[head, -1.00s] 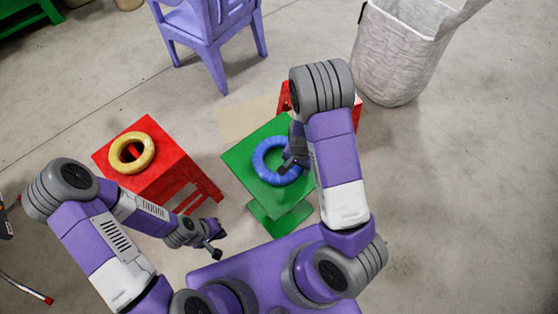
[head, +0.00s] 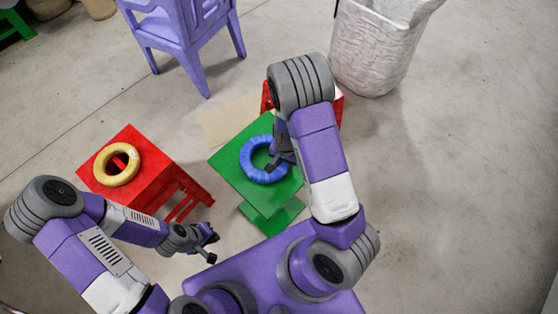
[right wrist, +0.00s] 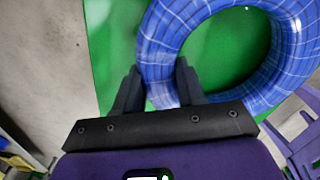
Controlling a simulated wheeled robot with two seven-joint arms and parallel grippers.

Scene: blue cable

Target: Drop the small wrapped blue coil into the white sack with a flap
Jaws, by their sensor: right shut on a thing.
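The blue coil (head: 246,163) is a wrapped ring on the green table (head: 226,172). My right gripper (head: 276,163) is over its right side. In the right wrist view, the two fingers of my right gripper (right wrist: 158,82) stand on either side of the band of the blue coil (right wrist: 188,22), shut on it. Whether the coil is clear of the tabletop is hard to tell. The white sack (head: 372,50) stands on the floor at the top right, its top cut off by the picture edge. My left gripper (head: 211,246) is empty, its fingers apart, low and left of the green table.
A yellow ring (head: 104,176) lies on a red stool (head: 140,140) at the left. Another red piece of furniture (head: 267,98) is partly hidden behind my right arm. A purple chair (head: 190,35) stands at the top. The floor at the right is clear.

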